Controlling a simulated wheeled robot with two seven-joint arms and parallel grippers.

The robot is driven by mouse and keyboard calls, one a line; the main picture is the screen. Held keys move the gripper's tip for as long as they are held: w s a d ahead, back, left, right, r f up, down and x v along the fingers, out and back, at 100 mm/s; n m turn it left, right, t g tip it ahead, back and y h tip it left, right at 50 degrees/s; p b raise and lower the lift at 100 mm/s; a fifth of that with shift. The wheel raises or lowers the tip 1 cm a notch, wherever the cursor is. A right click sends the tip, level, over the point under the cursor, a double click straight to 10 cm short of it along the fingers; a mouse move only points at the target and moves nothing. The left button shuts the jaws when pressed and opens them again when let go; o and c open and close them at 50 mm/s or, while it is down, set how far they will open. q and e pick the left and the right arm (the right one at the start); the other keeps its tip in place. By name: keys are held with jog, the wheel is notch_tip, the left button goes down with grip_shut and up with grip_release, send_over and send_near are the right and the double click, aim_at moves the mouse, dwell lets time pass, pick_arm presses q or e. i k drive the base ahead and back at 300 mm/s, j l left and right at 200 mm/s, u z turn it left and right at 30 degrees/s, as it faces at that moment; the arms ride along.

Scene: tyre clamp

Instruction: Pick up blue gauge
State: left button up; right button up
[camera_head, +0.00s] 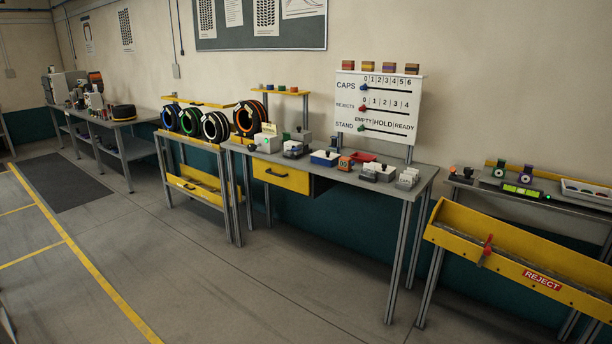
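No gauge is plainly blue from this distance. On the right-hand bench, a small round gauge-like item with a purple-blue body (526,174) stands upright behind a lit green display (522,190). Neither of my grippers is in view.
A yellow reject chute (500,240) fronts the right-hand bench. A tyre rack (195,205) stands left. The floor (230,290) in front is clear.

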aim_at(334, 148)
jog(key=i+j, duration=0.15)
jog(key=i, duration=0.95)
jog(key=i+j, duration=0.15)
jog(key=i, duration=0.95)
jog(key=i+z, duration=0.25)
jog(key=i, duration=0.3)
jog(key=i+j+z, duration=0.3)
jog(key=i, duration=0.25)
jog(key=i+j+z, duration=0.25)
jog(key=i, duration=0.25)
jog(key=i+j+z, duration=0.3)
jog(key=i, duration=0.2)
